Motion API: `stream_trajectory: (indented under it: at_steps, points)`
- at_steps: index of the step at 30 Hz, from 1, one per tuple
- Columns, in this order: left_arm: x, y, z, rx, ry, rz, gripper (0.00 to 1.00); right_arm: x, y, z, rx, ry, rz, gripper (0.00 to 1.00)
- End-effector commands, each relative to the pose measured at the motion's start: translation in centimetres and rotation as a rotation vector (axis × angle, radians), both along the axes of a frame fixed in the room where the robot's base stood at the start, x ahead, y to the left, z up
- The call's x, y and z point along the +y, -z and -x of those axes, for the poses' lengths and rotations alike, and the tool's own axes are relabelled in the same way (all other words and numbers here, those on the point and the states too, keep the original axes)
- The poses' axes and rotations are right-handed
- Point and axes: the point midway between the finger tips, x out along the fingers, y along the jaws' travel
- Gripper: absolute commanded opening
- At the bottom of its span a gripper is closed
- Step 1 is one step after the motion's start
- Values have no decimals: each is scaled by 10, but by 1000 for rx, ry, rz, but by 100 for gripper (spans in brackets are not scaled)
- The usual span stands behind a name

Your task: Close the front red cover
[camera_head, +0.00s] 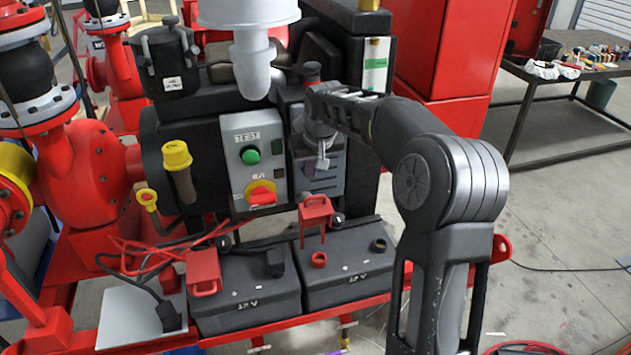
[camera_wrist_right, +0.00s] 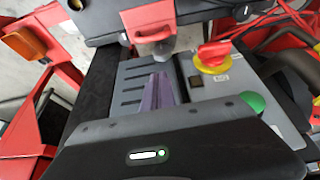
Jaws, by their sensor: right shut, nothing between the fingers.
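Two red covers sit on the black 12 V batteries at the front of the skid. One red cover (camera_head: 314,214) stands raised at the back of the right battery (camera_head: 345,265). The other red cover (camera_head: 204,271) is at the front left of the left battery (camera_head: 245,290). I cannot tell which is meant by front. My right gripper (camera_head: 322,164) is shut and empty in front of the grey panel, above the raised cover and apart from it. In the right wrist view, the gripper (camera_wrist_right: 160,78) points toward a red cover (camera_wrist_right: 149,22). My left gripper is not in view.
A grey control box (camera_head: 254,165) with a green button and a red-yellow switch stands behind the batteries. Red and black cables (camera_head: 150,250) lie at the left. A red pump (camera_head: 85,170) stands at far left. A table (camera_head: 560,80) is at the back right.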

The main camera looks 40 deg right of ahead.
Motion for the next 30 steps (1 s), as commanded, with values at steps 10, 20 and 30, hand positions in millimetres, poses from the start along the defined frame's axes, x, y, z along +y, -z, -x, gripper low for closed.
stream_trajectory:
  at_steps: [10, 20, 30]
  points:
    - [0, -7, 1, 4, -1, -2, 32, 9, 25, 27, 1, 0, 0, 0]
    - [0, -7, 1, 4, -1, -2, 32, 9, 27, 29, -1, 0, 0, 0]
    - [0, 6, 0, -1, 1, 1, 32, 9, 31, 27, -28, 0, 9, 0]
